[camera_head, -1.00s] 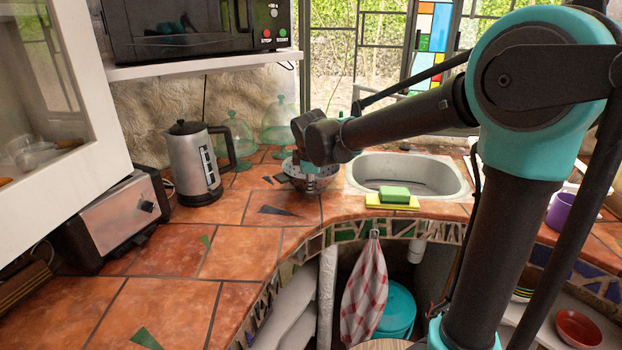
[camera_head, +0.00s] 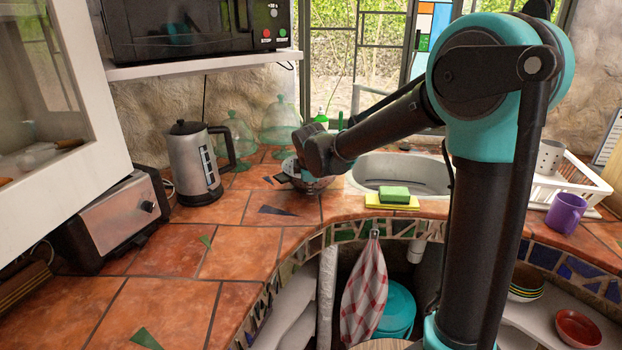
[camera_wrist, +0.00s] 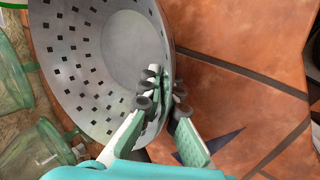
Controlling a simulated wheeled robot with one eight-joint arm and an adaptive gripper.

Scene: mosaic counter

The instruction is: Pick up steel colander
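The steel colander (camera_head: 318,184) is a grey bowl with dark square holes on the tiled counter, left of the sink. It fills the upper left of the wrist view (camera_wrist: 85,65). My gripper (camera_wrist: 164,100) is at its rim, one finger on the inside and the other on the outside. The fingers are close together with the rim pinched between them. In the head view my wrist hides part of the colander and the fingertips. I cannot tell whether the colander is clear of the counter.
A steel kettle (camera_head: 193,165) and toaster (camera_head: 110,218) stand to the left. Green glass domes (camera_head: 279,120) are behind the colander. The front left counter is clear.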

